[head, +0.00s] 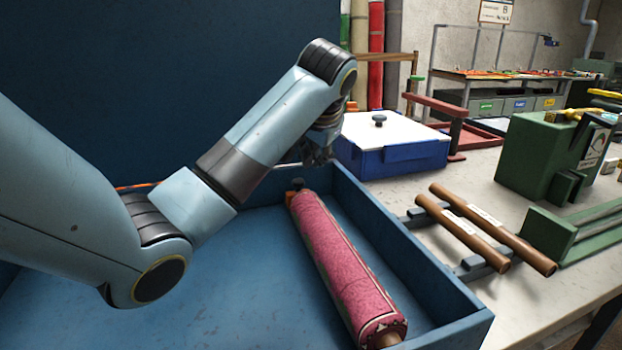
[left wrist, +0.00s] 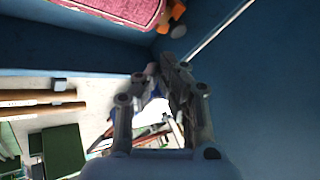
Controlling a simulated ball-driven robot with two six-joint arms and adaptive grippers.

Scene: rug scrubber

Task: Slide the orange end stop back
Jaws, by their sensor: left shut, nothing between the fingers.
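The orange end stop (head: 292,194) with a dark knob shows at the far end of a rolled pink rug (head: 338,262) in a blue tray (head: 440,340). Only a little of it shows past the roll in the head view. In the left wrist view, orange parts (left wrist: 176,31) and a dark knob show at the end of the rug. My left gripper (head: 318,158) is at the far right corner of the tray, above and beyond the end stop. It is shut and empty, and its fingertips (left wrist: 162,70) are apart from the orange parts. My right gripper is out of view.
A thin pale rod (left wrist: 218,32) runs along the tray's far side. Right of the tray stand a blue box with a white lid (head: 392,140), two brown rollers on a rack (head: 485,232) and a green machine (head: 545,155). The tray floor left of the rug is clear.

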